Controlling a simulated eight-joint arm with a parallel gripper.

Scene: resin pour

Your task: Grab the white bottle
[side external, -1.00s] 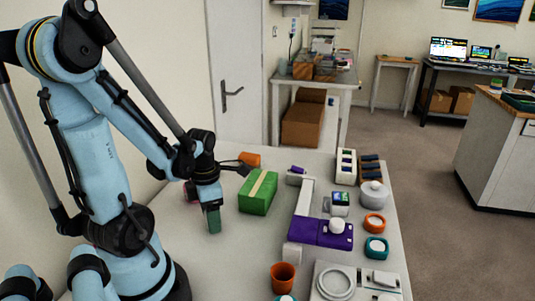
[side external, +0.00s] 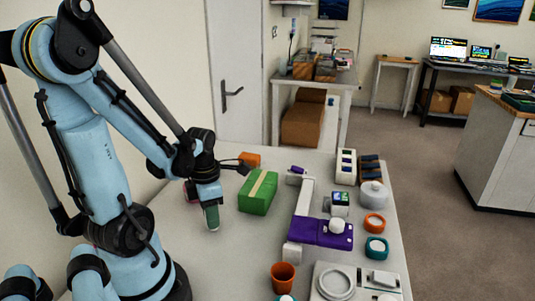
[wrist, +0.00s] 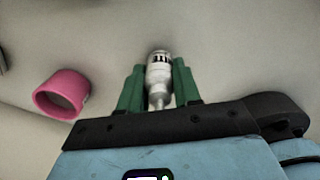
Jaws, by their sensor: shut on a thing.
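The white bottle (wrist: 159,72) shows in the wrist view, with dark markings near its far end and a narrow part toward the palm. It sits between the two green fingers of my gripper (wrist: 158,66), which are shut on it. In the side external view my gripper (side external: 211,217) points down over the left part of the white table. The fingers and wrist hide most or all of the bottle there, and I cannot tell whether it touches the table.
A pink cup (wrist: 62,95) lies left of the fingers in the wrist view. A green box (side external: 258,192) stands right of my gripper. A purple device (side external: 318,233), an orange cup (side external: 283,277) and an orange item (side external: 250,159) are on the table (side external: 235,250).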

